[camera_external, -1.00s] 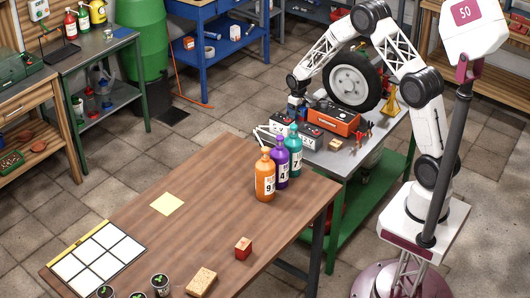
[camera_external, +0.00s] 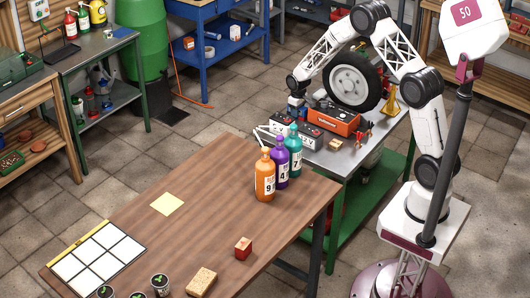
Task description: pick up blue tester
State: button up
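A small blue object (camera_external: 296,101), probably the blue tester, shows on the grey metal bench (camera_external: 338,163), at the back left behind the black-and-white boxes. My gripper (camera_external: 296,94) points down at the blue object from above. Its fingers are too small and too much hidden to tell whether they are open or shut, or whether they touch it. The lower part of the blue object is hidden behind the nearer boxes.
Black-and-white boxes (camera_external: 281,123), an orange-red case (camera_external: 334,120) and a wheel (camera_external: 352,80) crowd the bench around my gripper. Orange (camera_external: 265,180), purple (camera_external: 281,168) and teal (camera_external: 295,158) bottles stand on the wooden table in front. That table's middle is mostly clear.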

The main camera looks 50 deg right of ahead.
jog(key=c, duration=0.4)
jog(key=shift+r, duration=0.1)
jog(key=shift+r, duration=5.2)
